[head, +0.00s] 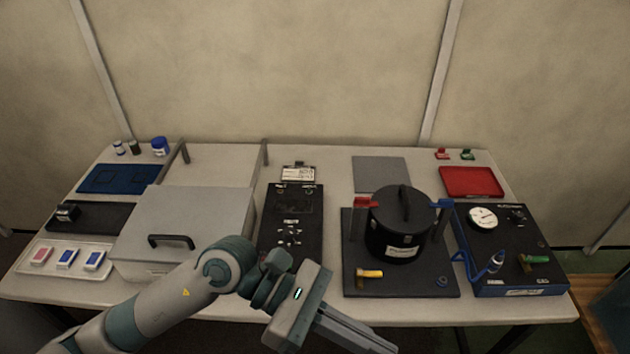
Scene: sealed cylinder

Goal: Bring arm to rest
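My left arm comes in from the lower left and reaches across the front of the table. My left gripper (352,338) is at the bottom middle, in front of the table's front edge and pointing right and down. Its fingers look close together, but their tips are near the bottom edge, so I cannot tell whether it is open or shut. No object shows in it. My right arm and gripper are not in view. The black sealed cylinder (385,233) stands upright with its lid on, on a black base plate (413,283), right of and beyond my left gripper.
A blue-sided gauge box (519,288) stands right of the cylinder. A black panel (291,213) and a grey box with a handle (197,218) lie left of it. A white tray (35,270) is front left. A red tray (471,181) and grey mat (380,172) lie at the back.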

